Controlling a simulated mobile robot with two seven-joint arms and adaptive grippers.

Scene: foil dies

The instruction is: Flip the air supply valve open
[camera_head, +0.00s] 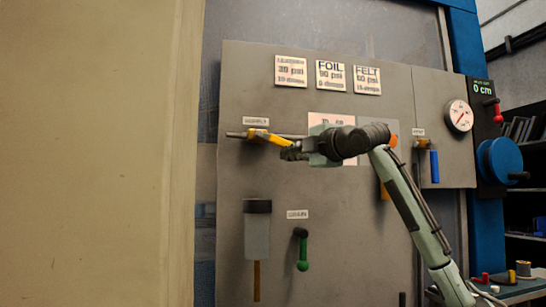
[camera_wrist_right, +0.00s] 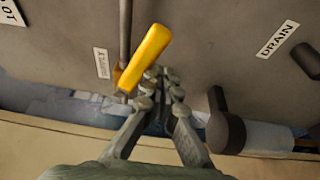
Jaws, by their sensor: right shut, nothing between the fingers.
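The yellow lever of the air supply valve (camera_head: 268,138) is on a horizontal pipe (camera_head: 236,134) on the grey panel, under a small label (camera_head: 256,121). In the head view it slants slightly down to the right, at a small angle to the pipe. My right gripper (camera_head: 291,154) is shut and empty, just below the lever's right end. In the right wrist view, the yellow lever (camera_wrist_right: 145,60) is beside the shut fingertips (camera_wrist_right: 160,84); I cannot tell whether they touch. My left gripper is not in view.
A green-handled drain valve (camera_head: 302,252) and a grey cylinder (camera_head: 257,235) are lower on the panel (camera_head: 350,240). A blue-handled valve (camera_head: 434,163), a gauge (camera_head: 459,116) and a blue handwheel (camera_head: 499,161) are at the right. A beige wall (camera_head: 90,150) fills the left.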

